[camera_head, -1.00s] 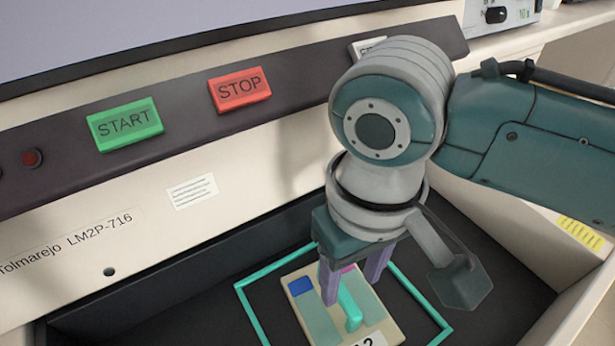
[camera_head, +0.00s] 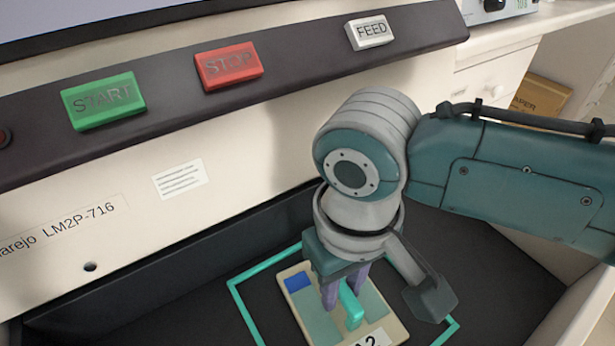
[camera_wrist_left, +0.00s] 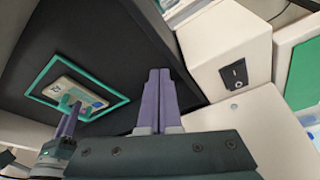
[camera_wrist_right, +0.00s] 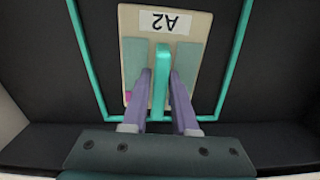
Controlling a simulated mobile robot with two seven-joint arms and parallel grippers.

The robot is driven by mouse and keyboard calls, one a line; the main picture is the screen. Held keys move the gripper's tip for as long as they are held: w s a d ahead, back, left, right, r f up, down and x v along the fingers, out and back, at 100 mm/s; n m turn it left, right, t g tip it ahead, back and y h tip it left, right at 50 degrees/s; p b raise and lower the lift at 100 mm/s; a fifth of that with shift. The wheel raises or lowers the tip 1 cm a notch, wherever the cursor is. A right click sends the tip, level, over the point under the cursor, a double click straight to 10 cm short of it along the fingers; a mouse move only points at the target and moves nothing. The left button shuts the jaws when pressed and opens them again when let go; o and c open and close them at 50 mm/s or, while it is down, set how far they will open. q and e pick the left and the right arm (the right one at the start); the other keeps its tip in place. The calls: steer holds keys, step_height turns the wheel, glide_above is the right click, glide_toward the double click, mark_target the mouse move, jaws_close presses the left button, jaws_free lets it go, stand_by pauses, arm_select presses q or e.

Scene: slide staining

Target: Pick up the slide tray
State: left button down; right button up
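The slide tray (camera_head: 300,272) is a flat cream plate marked A2, with a teal upright handle (camera_head: 351,306). It lies inside a teal square outline on the dark floor of the machine's bay. My right gripper (camera_head: 345,291) is down over the tray, its purple fingers closed in on both sides of the handle. The right wrist view shows the handle (camera_wrist_right: 160,80) between the fingertips, with little or no gap. The tray (camera_wrist_right: 132,40) looks flat on the floor. My left gripper (camera_wrist_left: 160,75) is shut and empty, away from the tray (camera_wrist_left: 60,86), and out of the head view.
The teal outline (camera_head: 245,305) surrounds the tray. The machine's front panel rises behind, with START (camera_head: 103,101), STOP (camera_head: 228,67) and FEED (camera_head: 370,33) buttons. Pale bay walls stand at the right. Dark floor is free around the outline.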

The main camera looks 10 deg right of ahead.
jaws_close()
steer(key=shift+r, duration=0.1)
stand_by(0.4)
